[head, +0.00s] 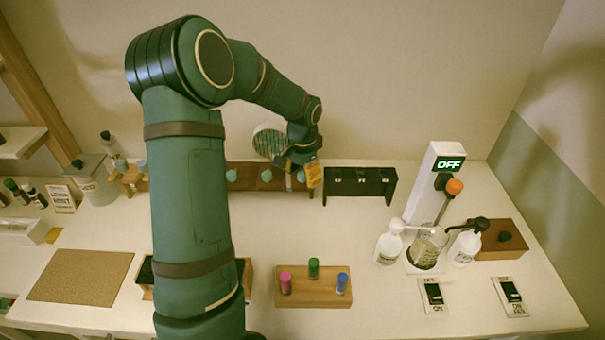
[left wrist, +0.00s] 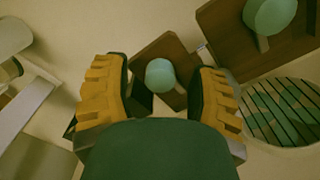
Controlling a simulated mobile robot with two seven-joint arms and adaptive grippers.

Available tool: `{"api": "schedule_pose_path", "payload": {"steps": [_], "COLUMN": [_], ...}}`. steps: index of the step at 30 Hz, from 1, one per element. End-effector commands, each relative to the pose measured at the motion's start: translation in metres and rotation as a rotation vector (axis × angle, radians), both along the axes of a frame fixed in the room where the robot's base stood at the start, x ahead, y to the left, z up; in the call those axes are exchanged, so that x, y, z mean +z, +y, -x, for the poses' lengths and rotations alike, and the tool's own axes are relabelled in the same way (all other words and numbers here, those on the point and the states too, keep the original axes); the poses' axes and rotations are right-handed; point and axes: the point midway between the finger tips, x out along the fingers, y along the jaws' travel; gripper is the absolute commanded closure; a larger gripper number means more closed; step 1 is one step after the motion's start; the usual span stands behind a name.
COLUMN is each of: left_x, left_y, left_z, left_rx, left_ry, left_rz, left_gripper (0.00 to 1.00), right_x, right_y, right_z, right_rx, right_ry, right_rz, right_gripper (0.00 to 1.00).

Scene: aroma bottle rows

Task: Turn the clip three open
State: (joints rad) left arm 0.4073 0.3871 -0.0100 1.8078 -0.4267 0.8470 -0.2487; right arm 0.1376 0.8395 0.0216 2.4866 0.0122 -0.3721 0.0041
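A wooden rack (head: 250,183) along the wall carries several teal round knobs, one at its right end (head: 301,177) and one left of it (head: 266,175). My arm hides part of the rack, and I cannot tell by label which clip is three. My left gripper (head: 303,172) is at the rack's right end. In the left wrist view its yellow-padded fingers (left wrist: 160,90) are spread on both sides of a teal knob (left wrist: 160,75), with gaps on each side. Another knob (left wrist: 268,15) shows at the upper right. My right gripper is not in view.
A black rack (head: 360,182) stands just right of the gripper. A round striped disc (head: 270,140) is on the wall behind. A wooden block (head: 313,291) with pink, green and blue bottles stands in front. Glass and white bottles (head: 388,246) stand at right. The middle table is clear.

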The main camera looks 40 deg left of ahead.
Motion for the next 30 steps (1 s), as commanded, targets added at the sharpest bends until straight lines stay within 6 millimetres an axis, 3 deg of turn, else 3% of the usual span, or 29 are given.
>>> {"api": "schedule_pose_path", "payload": {"steps": [8, 24, 30], "left_x": [0.005, 0.101, 0.118], "left_y": [0.0, 0.0, 0.0], "left_z": [0.0, -0.001, 0.0], "left_rx": [0.001, 0.0, 0.0], "left_ry": [-0.001, -0.003, -0.002], "left_rz": [-0.001, -0.002, -0.001], "left_gripper": [0.42, 0.42, 0.42], "right_x": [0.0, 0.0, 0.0], "right_y": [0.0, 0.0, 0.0], "right_z": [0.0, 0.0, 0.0], "right_rx": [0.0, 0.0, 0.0], "right_ry": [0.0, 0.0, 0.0], "right_rz": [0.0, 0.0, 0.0], "right_gripper": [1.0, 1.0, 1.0]}}
